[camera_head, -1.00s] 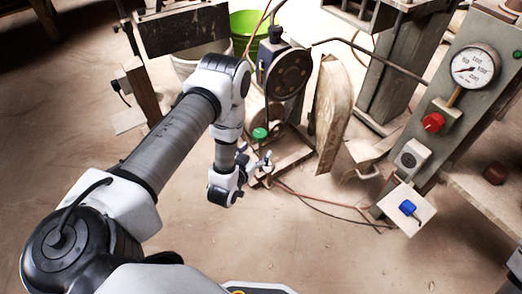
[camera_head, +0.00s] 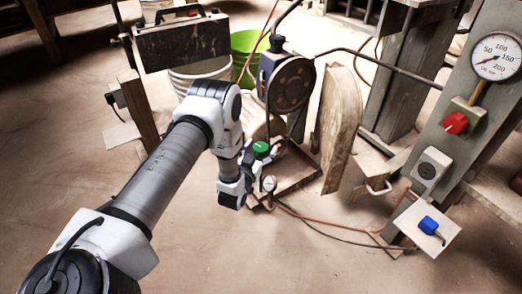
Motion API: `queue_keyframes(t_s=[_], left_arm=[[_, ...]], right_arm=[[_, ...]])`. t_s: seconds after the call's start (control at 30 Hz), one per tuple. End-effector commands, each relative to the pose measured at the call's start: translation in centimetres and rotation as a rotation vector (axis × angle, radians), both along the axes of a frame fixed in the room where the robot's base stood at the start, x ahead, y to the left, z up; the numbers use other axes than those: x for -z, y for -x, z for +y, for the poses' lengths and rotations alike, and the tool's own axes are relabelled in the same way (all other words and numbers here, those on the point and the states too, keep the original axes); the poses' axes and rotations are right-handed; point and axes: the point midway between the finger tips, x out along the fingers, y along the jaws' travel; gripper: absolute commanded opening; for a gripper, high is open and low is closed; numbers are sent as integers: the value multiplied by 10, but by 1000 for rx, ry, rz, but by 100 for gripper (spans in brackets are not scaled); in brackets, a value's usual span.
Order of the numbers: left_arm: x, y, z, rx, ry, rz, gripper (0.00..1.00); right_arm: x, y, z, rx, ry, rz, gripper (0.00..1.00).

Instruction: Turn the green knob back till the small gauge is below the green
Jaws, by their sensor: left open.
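The green knob (camera_head: 261,148) sits low in front of the motor and its dark wheel, near the middle of the head view. The small gauge (camera_head: 269,183) stands just below the knob; its face is too small to read. My left gripper (camera_head: 264,159) is at the knob, its open fingers just below and around it. I cannot tell whether they touch it. The arm hides part of the space left of the knob. My right gripper is out of view.
A panel at right carries a large gauge (camera_head: 496,57), a red knob (camera_head: 455,123) and a blue knob (camera_head: 428,224). A wooden slab (camera_head: 340,130) stands right of the wheel (camera_head: 290,84). Buckets stand behind my arm. Hoses cross the floor; the front floor is clear.

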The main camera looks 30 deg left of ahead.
Motion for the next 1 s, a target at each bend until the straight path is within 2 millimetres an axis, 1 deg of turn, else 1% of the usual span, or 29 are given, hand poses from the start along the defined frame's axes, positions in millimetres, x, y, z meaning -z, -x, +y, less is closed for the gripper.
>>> queue_keyframes(t_s=[0.03,0.07,0.1,0.17,0.2,0.47,0.67,0.87,1.0], left_arm=[[0,0,0,0,0,0,71],[0,0,0,0,0,0,60],[0,0,0,0,0,0,46],[0,0,0,0,0,0,25],[0,0,0,0,0,0,17],[0,0,0,-6,0,0,17],[0,0,-1,-52,0,-1,17],[0,0,-1,-160,0,-1,17],[0,-1,-2,-271,1,-2,17]], right_arm=[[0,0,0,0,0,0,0],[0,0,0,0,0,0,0],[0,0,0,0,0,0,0],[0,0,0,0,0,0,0],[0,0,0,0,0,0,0],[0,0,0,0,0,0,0],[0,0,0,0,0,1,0],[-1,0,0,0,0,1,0],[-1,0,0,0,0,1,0]])
